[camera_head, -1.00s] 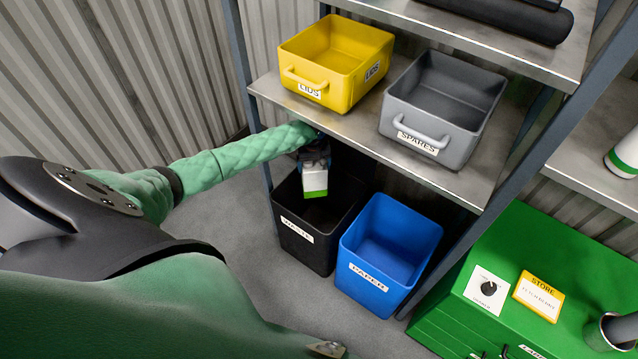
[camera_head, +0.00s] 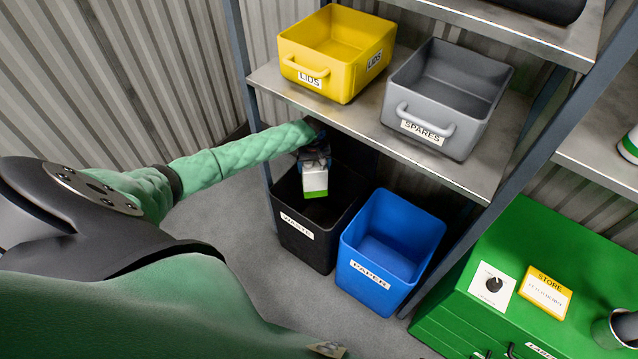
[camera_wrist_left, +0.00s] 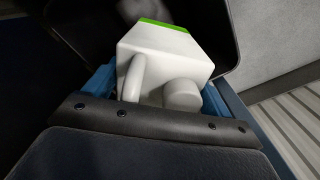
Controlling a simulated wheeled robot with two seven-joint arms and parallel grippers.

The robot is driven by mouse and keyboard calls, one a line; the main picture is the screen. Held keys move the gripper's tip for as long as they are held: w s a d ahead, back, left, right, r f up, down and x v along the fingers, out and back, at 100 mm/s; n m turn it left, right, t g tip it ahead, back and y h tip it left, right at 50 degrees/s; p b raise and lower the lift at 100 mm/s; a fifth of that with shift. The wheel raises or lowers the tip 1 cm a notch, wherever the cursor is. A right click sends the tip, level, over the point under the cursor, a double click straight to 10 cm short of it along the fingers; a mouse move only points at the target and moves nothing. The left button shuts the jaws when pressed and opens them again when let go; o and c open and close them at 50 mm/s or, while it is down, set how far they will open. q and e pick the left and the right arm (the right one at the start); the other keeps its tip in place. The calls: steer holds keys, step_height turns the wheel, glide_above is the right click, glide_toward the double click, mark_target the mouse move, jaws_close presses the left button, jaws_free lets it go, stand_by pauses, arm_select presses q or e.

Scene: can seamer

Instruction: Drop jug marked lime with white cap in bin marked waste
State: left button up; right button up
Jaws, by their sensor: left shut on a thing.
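A white jug (camera_head: 314,180) with a green band at its lower end is held in my left gripper (camera_head: 314,160) over the mouth of the black bin marked WASTE (camera_head: 298,230). In the left wrist view the white jug (camera_wrist_left: 160,60) shows its handle and white cap, with the blue fingers of my left gripper (camera_wrist_left: 155,95) on both sides of it. The dark bin interior (camera_wrist_left: 85,30) lies beyond it. The lime marking is not readable here. My right gripper is not in view.
A blue bin marked PAPER (camera_head: 385,262) stands right beside the waste bin. Above, a metal shelf (camera_head: 350,120) holds a yellow LIDS bin (camera_head: 325,75) and a grey SPARES bin (camera_head: 430,120). A green cabinet (camera_head: 560,240) is at the right.

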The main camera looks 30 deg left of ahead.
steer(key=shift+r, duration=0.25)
arm_select(q)
steer(key=o, duration=1.5)
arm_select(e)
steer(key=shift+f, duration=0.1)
arm_select(q)
steer(key=shift+r, duration=0.25)
step_height(320, 180, up, 7)
steer(key=shift+r+b, duration=0.15)
steer(key=shift+b, duration=0.65)
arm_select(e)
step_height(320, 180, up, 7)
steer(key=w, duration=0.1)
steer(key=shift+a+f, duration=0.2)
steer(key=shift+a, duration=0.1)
